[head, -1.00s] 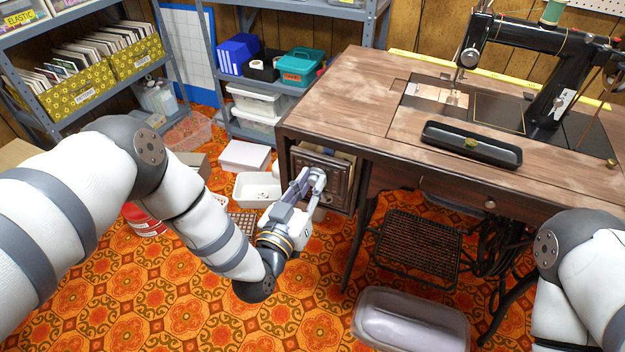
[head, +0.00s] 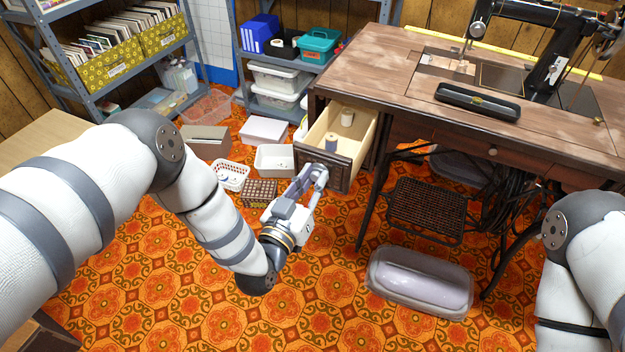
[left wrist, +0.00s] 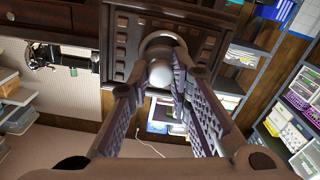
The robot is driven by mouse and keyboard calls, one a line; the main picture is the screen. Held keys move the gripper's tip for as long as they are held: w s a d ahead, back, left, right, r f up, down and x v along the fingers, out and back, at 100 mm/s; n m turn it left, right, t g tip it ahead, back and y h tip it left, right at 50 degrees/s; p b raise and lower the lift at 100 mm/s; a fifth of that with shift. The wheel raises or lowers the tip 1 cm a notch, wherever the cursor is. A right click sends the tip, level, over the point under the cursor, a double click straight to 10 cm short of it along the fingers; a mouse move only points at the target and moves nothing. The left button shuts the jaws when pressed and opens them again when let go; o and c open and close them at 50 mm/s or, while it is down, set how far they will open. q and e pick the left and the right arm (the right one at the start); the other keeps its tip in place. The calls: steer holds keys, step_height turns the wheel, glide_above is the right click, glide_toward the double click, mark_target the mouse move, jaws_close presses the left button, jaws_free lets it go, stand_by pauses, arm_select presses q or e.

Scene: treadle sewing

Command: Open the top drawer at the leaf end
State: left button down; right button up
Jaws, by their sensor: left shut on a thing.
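The top drawer (head: 309,152) at the left end of the wooden sewing table (head: 370,75) stands pulled well out, and its pale inside shows. Spools lie in it, a blue-grey one (head: 331,143) and a white one (head: 347,118). My left gripper (head: 318,178) is at the drawer's dark carved front, shut on its knob. In the left wrist view the two fingers close around the round knob (left wrist: 160,73), with the carved drawer front (left wrist: 122,45) behind it. My right gripper is not in view; only part of that arm shows at the right.
A black tray (head: 478,101) and the sewing machine (head: 545,40) are on the tabletop. A white bin (head: 274,160), a white basket (head: 232,176) and a brown crate (head: 260,192) stand on the floor left of the drawer.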

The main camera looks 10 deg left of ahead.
arm_select(q)
steer(key=shift+w+a+r, duration=0.1)
steer(key=shift+w, duration=0.05)
steer(key=c, duration=1.4)
jaws_free()
steer(key=shift+c, duration=0.2)
steer(key=shift+a, duration=0.1)
